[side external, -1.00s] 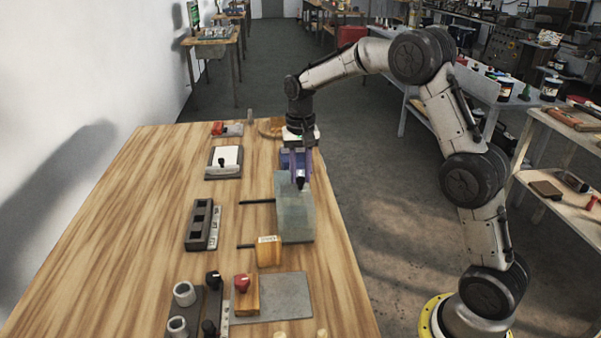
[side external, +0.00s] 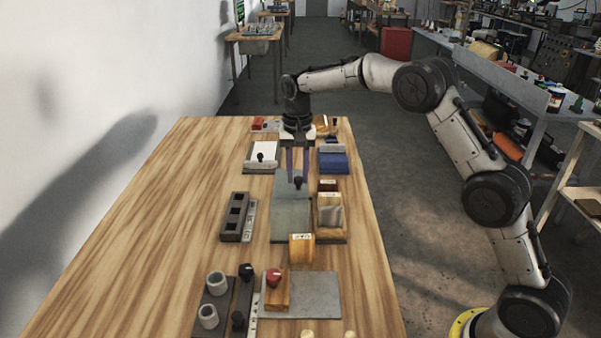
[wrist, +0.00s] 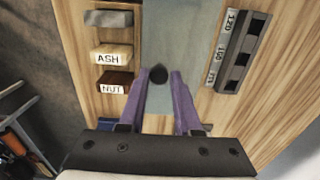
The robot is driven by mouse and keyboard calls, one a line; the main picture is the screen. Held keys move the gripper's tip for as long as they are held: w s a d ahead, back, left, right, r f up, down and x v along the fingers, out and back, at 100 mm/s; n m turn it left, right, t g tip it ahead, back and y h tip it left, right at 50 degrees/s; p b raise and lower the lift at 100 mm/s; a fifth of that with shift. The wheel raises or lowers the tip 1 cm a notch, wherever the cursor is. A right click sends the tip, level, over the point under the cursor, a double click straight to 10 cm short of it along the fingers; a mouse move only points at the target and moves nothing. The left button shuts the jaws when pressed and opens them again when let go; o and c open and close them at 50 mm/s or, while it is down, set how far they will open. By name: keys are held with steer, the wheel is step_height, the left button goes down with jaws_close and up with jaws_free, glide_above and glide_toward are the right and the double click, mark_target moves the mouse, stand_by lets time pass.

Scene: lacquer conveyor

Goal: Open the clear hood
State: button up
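The clear hood (side external: 291,222) shows as a grey-green translucent panel lying about flat, left of a uncovered row of blocks. It also shows in the wrist view (wrist: 190,35). Its black knob (side external: 298,184) stands near its far end and shows in the wrist view (wrist: 158,74). My gripper (side external: 298,178) points down over the knob, its two purple fingers apart on either side of it. In the wrist view the fingertips (wrist: 161,77) flank the knob; whether they touch it I cannot tell.
Blocks labelled ASH (wrist: 110,56) and NUT (wrist: 115,83) sit beside the panel. The table's left side is clear.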

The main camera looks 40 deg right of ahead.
steer(key=o, duration=0.4)
step_height(320, 180, up, 14)
stand_by(0.6)
